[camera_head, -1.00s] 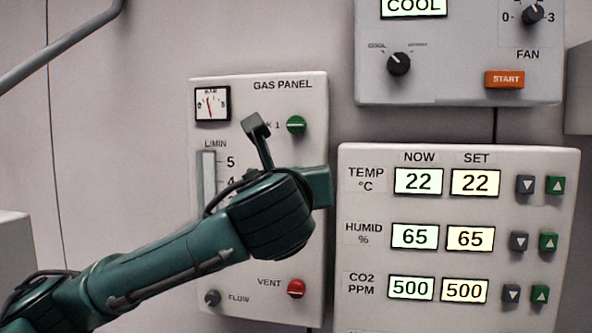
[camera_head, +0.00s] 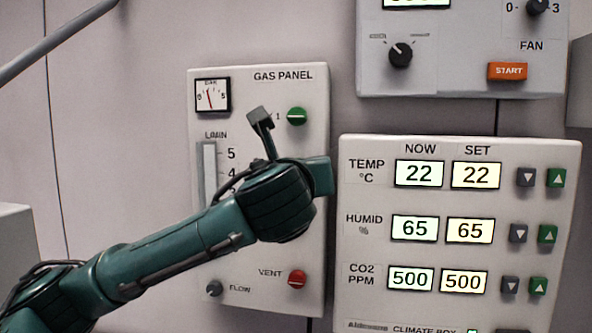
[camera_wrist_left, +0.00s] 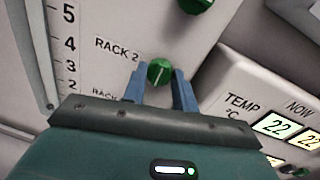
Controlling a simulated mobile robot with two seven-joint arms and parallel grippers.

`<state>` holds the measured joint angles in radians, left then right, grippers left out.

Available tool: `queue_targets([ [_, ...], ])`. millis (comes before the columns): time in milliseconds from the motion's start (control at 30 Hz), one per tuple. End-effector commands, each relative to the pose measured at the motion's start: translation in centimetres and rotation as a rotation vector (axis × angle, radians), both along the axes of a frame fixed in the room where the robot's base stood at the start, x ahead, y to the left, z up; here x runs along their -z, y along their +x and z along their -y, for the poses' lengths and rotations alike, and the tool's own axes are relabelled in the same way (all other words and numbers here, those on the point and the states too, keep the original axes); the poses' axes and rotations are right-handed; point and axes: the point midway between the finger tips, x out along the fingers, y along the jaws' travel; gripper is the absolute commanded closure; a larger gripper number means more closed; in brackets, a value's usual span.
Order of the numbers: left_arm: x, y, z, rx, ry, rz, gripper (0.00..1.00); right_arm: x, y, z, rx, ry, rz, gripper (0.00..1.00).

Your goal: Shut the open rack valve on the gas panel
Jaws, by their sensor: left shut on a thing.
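The gas panel (camera_head: 262,92) is on the wall. In the left wrist view, the green RACK 2 valve knob (camera_wrist_left: 159,70) sits between the blue fingers of my left gripper (camera_wrist_left: 158,84), which is shut on it. The white line on this knob runs roughly upright, slightly slanted. In the head view my left wrist hides this knob. The green RACK 1 knob (camera_head: 297,117) is above, with its white line level; part of it shows at the top of the left wrist view (camera_wrist_left: 195,4). My right gripper is not in view.
The red VENT knob (camera_head: 297,279) and dark FLOW knob (camera_head: 214,288) are low on the panel. The climate box (camera_head: 372,150) stands close on the right, with a fan box (camera_head: 440,75) above it. A pressure gauge (camera_head: 212,95) is at the panel's top left.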

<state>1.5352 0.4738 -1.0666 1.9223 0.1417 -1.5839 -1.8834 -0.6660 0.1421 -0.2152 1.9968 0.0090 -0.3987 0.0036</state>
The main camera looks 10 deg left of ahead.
Motion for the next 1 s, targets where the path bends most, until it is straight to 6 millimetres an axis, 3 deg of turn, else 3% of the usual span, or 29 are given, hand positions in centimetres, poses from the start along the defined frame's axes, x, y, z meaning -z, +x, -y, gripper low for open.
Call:
queue_targets([
  [467, -0.08, -0.02, 0.03, 0.000, -0.084, 0.000, 0.95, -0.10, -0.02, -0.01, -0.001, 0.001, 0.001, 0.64],
  [1000, -0.18, 0.00, -0.06, 0.000, -0.549, 0.000, 0.95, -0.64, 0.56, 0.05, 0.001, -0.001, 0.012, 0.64],
])
